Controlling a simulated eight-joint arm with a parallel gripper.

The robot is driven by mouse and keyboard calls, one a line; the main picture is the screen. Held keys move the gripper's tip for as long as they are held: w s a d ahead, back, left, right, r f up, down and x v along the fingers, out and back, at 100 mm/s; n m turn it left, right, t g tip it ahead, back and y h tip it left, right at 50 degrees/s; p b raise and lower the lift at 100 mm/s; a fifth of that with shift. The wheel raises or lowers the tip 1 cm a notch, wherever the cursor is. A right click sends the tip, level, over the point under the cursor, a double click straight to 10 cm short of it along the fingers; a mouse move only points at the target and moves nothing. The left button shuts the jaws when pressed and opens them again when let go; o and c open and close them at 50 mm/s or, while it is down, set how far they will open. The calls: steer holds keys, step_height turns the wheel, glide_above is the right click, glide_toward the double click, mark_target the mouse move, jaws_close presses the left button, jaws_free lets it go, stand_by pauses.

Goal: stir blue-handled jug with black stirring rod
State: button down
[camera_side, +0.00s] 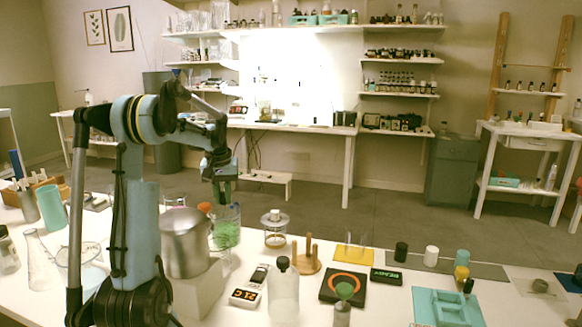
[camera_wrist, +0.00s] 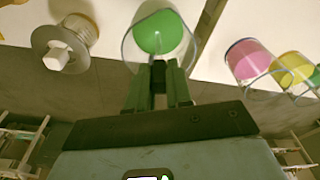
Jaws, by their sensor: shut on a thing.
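A clear glass vessel with green contents (camera_side: 226,234) stands on the table beside a metal pot. It also shows in the wrist view (camera_wrist: 160,35), just beyond my fingertips. It appears to be the jug, but I cannot make out a blue handle. My gripper (camera_side: 219,192) points down directly above this vessel. In the wrist view my gripper (camera_wrist: 158,85) is shut on a thin dark thing, which looks like the black stirring rod (camera_wrist: 159,72). Most of the rod is hidden, and I cannot tell how deep it reaches.
The metal pot (camera_side: 188,243) stands close left of the vessel. A lidded jar (camera_side: 275,238), a wooden peg stand (camera_side: 306,262) and a capped clear bottle (camera_side: 283,292) are to the right. Pink (camera_wrist: 248,60) and yellow (camera_wrist: 291,68) vessels show in the wrist view.

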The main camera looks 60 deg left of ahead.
step_height(320, 180, up, 12)
stand_by(1.3)
steer(key=shift+r, duration=0.1)
